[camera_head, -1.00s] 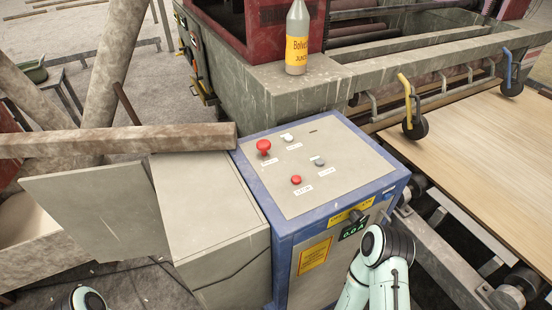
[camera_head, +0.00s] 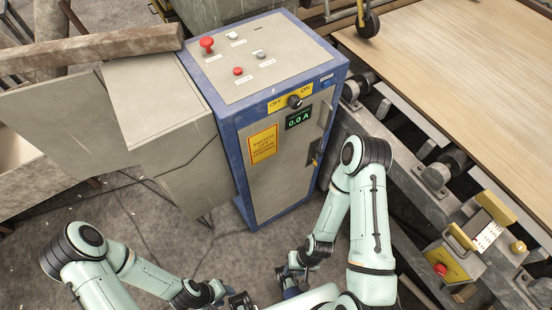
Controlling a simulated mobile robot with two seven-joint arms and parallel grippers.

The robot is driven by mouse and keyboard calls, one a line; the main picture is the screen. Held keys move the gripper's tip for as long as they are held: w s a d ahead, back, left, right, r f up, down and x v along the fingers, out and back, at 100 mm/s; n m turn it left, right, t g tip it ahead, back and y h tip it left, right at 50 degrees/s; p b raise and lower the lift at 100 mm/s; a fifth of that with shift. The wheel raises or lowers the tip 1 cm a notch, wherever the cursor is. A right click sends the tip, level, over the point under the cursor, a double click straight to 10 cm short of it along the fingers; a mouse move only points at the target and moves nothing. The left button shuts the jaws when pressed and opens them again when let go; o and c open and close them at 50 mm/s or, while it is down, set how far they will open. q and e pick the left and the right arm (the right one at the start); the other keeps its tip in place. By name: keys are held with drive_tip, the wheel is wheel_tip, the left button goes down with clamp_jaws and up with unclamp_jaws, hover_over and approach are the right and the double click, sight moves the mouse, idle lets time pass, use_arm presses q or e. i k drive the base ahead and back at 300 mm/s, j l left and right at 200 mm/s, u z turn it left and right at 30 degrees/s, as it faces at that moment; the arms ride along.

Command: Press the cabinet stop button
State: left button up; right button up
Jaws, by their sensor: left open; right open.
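The blue-framed grey cabinet (camera_head: 273,170) stands upright at upper centre. Its sloping top panel carries a large red mushroom button (camera_head: 207,44), a smaller red button (camera_head: 238,71), a white button (camera_head: 232,35) and a grey button (camera_head: 261,54). Their small labels are too blurred to read, so I cannot tell which is the stop button. My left gripper (camera_head: 241,300) is open at the bottom edge, partly cut off. My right gripper (camera_head: 289,284) is open close to its right, low in front of the cabinet. Both grippers are well below the panel and touch none of the buttons.
The cabinet front has an OFF/ON knob (camera_head: 295,101), a 0.0 A display (camera_head: 299,117) and a yellow sign (camera_head: 263,143). A grey bin-like box (camera_head: 165,105) adjoins it on the left. A roller conveyor with a wood sheet (camera_head: 460,70) and a control box with a red button (camera_head: 441,269) are right.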

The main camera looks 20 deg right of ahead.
sight(237, 71)
drive_tip(key=k+l+u, duration=0.1)
drive_tip(key=k+l, duration=0.15)
drive_tip(key=k, duration=0.2)
drive_tip(key=k+l, duration=0.25)
drive_tip(key=k, duration=0.2)
drive_tip(key=k+l+u, duration=0.2)
drive_tip(key=k+l, duration=0.75)
drive_tip(key=l, duration=0.15)
drive_tip(key=k+l+u, duration=0.1)
drive_tip(key=k+l, duration=0.2)
drive_tip(key=i+j, duration=0.2)
drive_tip(key=i, duration=0.2)
drive_tip(key=i+j, duration=0.15)
drive_tip(key=i, duration=0.2)
drive_tip(key=k+l, duration=0.25)
drive_tip(key=k, duration=0.15)
drive_tip(key=k+l, duration=0.3)
drive_tip(key=i+j, duration=0.55)
drive_tip(key=i, duration=0.15)
